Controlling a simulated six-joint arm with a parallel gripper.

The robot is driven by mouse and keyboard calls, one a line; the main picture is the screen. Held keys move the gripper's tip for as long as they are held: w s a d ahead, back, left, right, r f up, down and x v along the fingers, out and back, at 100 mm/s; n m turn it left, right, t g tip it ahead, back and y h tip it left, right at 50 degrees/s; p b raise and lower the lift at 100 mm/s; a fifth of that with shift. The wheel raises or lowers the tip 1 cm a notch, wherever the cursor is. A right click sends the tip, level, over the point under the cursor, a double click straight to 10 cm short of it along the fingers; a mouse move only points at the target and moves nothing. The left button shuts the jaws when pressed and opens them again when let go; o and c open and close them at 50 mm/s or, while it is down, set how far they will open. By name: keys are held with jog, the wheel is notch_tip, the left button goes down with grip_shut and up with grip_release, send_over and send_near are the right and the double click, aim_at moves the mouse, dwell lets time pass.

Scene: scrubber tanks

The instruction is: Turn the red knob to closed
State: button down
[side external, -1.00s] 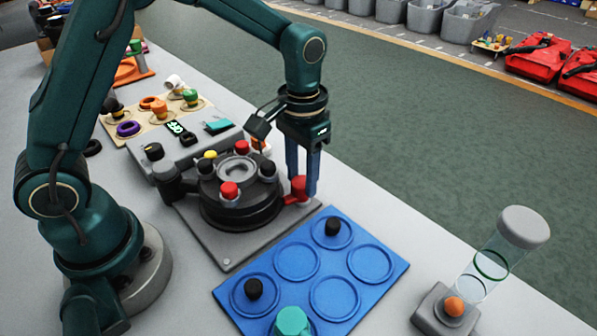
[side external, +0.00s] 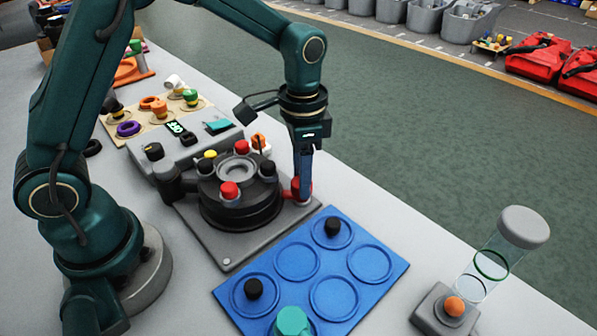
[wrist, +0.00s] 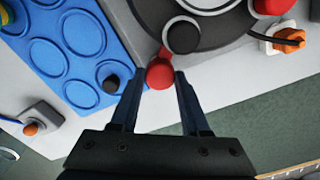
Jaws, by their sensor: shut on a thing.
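The red knob (side external: 303,186) sits at the right end of the grey base plate, on the side of the round dark device (side external: 240,203). In the wrist view the red knob (wrist: 160,75) lies between the two fingertips. My gripper (side external: 302,192) points straight down over it and is shut on it. It also shows in the wrist view (wrist: 158,82). The fingers hide part of the knob in the side view. I cannot read any open or closed mark on it.
A blue tray (side external: 297,262) with round recesses and black pegs lies just in front. Other knobs, red, black and yellow, stand on the device close to my gripper. The grey table edge runs close behind the knob.

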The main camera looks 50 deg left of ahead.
jog(key=c, duration=0.7)
grip_release()
jog(key=shift+r, duration=0.1)
jog(key=shift+r, duration=2.5)
